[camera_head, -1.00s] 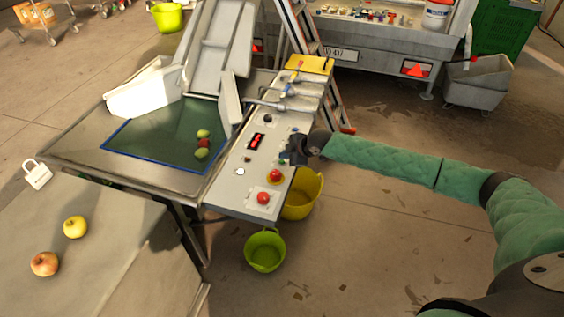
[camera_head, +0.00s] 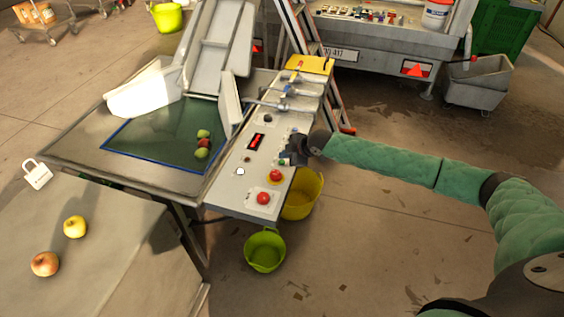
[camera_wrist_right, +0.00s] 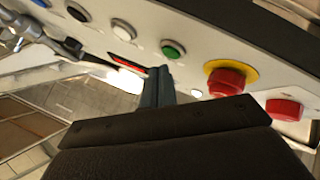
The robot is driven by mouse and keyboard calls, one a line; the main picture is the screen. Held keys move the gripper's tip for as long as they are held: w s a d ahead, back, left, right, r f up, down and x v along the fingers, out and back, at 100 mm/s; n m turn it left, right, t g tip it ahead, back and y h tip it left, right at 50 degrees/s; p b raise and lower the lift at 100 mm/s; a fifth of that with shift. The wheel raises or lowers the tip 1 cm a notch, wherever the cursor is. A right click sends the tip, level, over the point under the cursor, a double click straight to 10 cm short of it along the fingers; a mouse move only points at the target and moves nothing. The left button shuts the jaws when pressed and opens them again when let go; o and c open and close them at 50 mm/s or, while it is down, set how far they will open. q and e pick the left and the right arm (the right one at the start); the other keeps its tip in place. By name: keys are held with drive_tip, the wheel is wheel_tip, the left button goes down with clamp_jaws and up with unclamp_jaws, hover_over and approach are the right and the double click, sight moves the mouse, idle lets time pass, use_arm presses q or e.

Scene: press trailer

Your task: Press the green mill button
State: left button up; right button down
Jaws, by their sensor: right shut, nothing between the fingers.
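A small gap shows between tips and button in that picture; I cannot tell the true distance. My right gripper (camera_head: 287,157) is shut and empty, at the right edge of the panel in the head view, where it largely hides the button. My left gripper is in neither view.
A red mushroom button on a yellow ring (camera_wrist_right: 228,78) and another red button (camera_wrist_right: 284,109) lie to the right. White (camera_wrist_right: 123,30) and black (camera_wrist_right: 77,13) buttons lie left. A yellow bucket (camera_head: 302,196) and a green bucket (camera_head: 265,250) stand below the panel.

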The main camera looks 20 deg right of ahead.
drive_tip(key=shift+f, duration=0.15)
idle(0.4)
drive_tip(key=shift+f, duration=0.25)
drive_tip(key=shift+f, duration=0.2)
idle(0.6)
drive_tip(key=shift+f, duration=0.2)
idle(0.4)
drive_tip(key=shift+r, duration=0.1)
drive_tip(key=shift+r+p, duration=0.45)
drive_tip(key=shift+r, duration=0.25)
drive_tip(key=shift+r, duration=0.1)
wheel_tip(320, 180, up, 5)
drive_tip(key=p, duration=0.3)
